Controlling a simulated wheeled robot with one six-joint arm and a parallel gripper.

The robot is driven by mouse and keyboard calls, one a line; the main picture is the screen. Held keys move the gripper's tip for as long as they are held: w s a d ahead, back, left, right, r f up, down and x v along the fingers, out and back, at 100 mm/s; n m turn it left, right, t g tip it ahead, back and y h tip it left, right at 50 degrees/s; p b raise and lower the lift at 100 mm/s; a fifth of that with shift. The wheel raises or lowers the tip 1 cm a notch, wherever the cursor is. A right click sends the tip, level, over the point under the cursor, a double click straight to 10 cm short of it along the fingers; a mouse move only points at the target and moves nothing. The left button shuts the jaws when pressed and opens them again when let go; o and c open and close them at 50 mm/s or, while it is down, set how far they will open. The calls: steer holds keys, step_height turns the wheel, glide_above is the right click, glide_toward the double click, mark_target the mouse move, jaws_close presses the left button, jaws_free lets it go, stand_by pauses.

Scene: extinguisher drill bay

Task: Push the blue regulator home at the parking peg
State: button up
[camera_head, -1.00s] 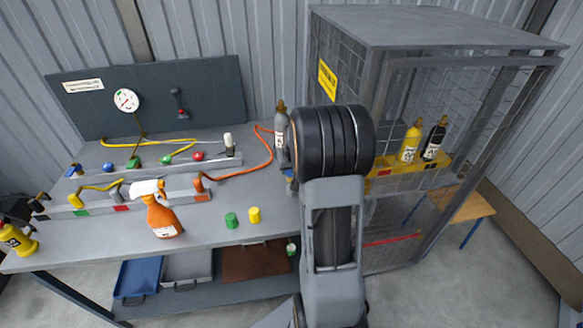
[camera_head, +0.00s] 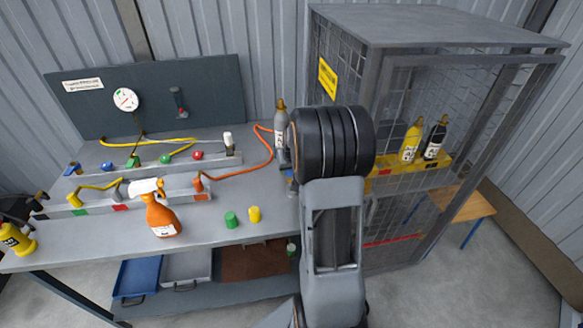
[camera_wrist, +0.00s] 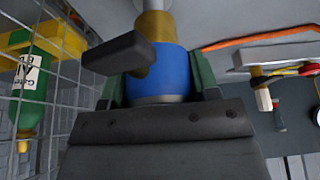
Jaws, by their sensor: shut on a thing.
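The blue regulator (camera_wrist: 165,75) is held between my gripper's fingers (camera_wrist: 160,85) in the wrist view, which appears upside down. It has a blue body, a brass collar and a dark side handle (camera_wrist: 120,53). A pale, rounded piece (camera_wrist: 155,4) meets the brass end at the picture's edge. I cannot tell whether this is the parking peg or how far the regulator is seated. In the head view my gripper (camera_head: 286,160) is mostly hidden behind my wrist, at the right end of the bench; a small blue patch shows there.
The wire cage (camera_head: 400,170) stands close on the right, with bottles on a yellow shelf. A grey bottle (camera_head: 281,125) stands close to my gripper. An orange hose (camera_head: 262,160) runs nearby. An orange spray bottle (camera_head: 161,217) and small green and yellow cylinders stand on the bench.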

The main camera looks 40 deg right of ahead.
steer(key=shift+f+b, duration=0.55)
steer(key=shift+f, duration=0.2)
steer(key=shift+f+b, duration=0.9)
steer(key=shift+f, duration=0.05)
stand_by(1.0)
steer(key=o, duration=1)
steer(key=v, duration=1.4)
steer(key=s+a+n+p, duration=0.1)
steer(key=s+a, duration=0.3)
steer(key=a, duration=0.3)
steer(key=s+a+n+y+p, duration=0.1)
steer(key=s+a+n, duration=0.1)
steer(key=s+a, duration=0.2)
steer(key=s+a+r+n+p, duration=0.1)
steer(key=s+a, duration=0.4)
steer(key=a, duration=0.5)
steer(key=shift+s+a+r+n+y+p, duration=0.1)
steer(key=shift+a+n+y+p, duration=0.1)
steer(key=shift+n+y+p, duration=0.25)
